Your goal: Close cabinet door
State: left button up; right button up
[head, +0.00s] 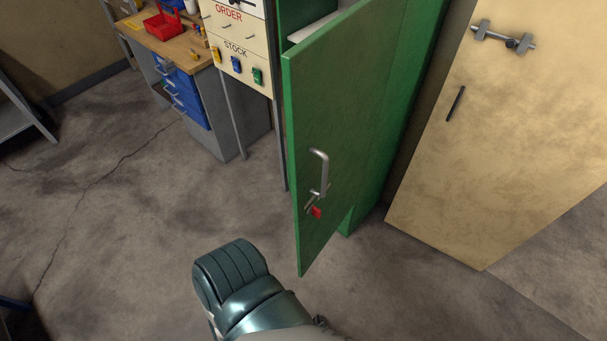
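The green cabinet (398,120) stands right of centre with its green door (345,110) swung open toward me. The door's free edge is on the left, and a pale shelf (312,27) shows in the gap behind its top. A grey metal handle (319,172) sits on the door, with a red tag or key (316,212) just below it. A teal rounded part of my own body rises from the bottom edge, in front of and left of the door's lower end, apart from the handle. No fingers of either gripper show.
A beige door or panel (500,140) with a dark handle stands right of the cabinet. A workbench (175,45) with blue drawers and a red bin is at the back left, beside a labelled STOCK board (238,55). The cracked concrete floor (110,210) on the left is largely clear.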

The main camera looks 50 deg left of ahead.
aim_at(335, 78)
jog(key=u, duration=1.3)
